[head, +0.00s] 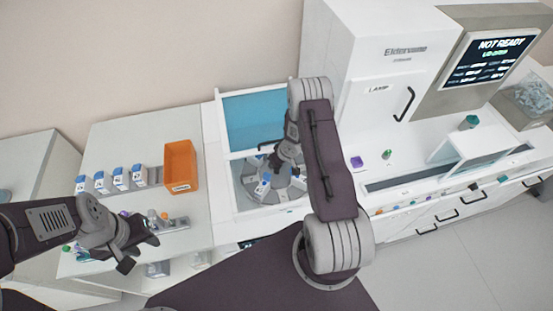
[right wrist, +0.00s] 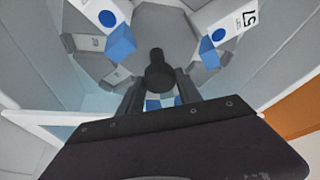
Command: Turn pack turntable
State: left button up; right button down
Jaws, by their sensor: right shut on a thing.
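The pack turntable (head: 246,190) is a grey round carousel sunk in a white bay with a blue panel. In the right wrist view, its grey plate (right wrist: 165,28) carries white packs with blue ends, one marked with a blue dot (right wrist: 108,18) and one with a number (right wrist: 236,17). A dark upright knob (right wrist: 157,72) stands at its middle. My right gripper (right wrist: 158,88) is shut on this knob. In the head view, my right arm and gripper (head: 273,160) hide part of the turntable. My left gripper (head: 142,254) is open and empty above the left counter.
An orange bin (head: 180,167) stands on the left counter beside a row of blue-and-white packs (head: 121,179). A white machine (head: 385,70) with a "NOT READY" screen (head: 490,58) stands at right. Small coloured items lie along the right counter.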

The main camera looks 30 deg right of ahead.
dwell(0.3)
jog(key=c, duration=0.8)
grip_release()
jog(key=shift+c, duration=0.2)
jog(key=shift+r, duration=0.1)
jog(key=v, duration=0.9)
